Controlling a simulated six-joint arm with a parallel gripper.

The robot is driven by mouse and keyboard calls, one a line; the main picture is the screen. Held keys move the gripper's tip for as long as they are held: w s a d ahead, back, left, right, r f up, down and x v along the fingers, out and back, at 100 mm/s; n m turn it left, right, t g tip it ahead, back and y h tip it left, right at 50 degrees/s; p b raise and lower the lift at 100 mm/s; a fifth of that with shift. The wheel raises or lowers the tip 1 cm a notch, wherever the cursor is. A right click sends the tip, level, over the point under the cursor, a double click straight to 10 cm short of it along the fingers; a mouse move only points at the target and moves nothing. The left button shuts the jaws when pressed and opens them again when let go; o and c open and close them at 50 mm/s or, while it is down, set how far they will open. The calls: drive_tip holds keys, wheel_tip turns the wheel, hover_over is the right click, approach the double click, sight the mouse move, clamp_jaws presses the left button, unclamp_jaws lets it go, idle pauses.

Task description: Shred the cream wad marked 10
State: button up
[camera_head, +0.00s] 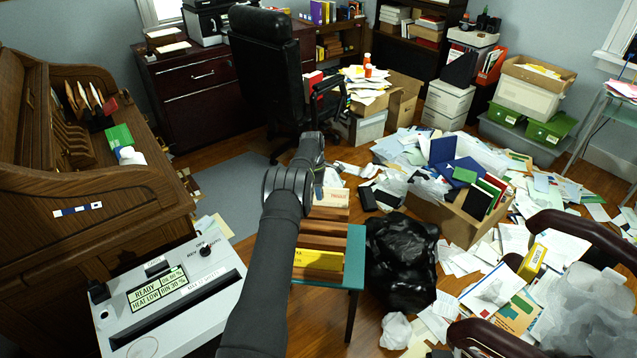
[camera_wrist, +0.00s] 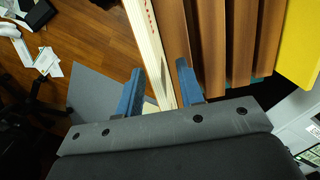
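A cream wad (camera_head: 331,197) with small red marks stands at the far end of the slotted wooden rack (camera_head: 322,237); I cannot read a 10 on it. In the wrist view the cream wad (camera_wrist: 148,40) runs edge-on between the two blue fingers. My gripper (camera_wrist: 160,72) is open around it, with small gaps visible on both sides. In the head view my gripper is mostly hidden behind my forearm. The grey-white machine (camera_head: 222,262) with a long dark slot and a READY display, apparently the shredder, stands at lower left.
A yellow wad (camera_head: 318,260) stands at the rack's near end. The rack sits on a small green table (camera_head: 355,255). A black bag (camera_head: 400,260) is right of it, with scattered papers beyond. A wooden roll-top desk (camera_head: 95,190) is at left.

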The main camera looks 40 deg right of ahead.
drive_tip(key=shift+f, duration=0.2)
clamp_jaws()
drive_tip(key=shift+r, duration=0.15)
drive_tip(key=shift+r, duration=0.9)
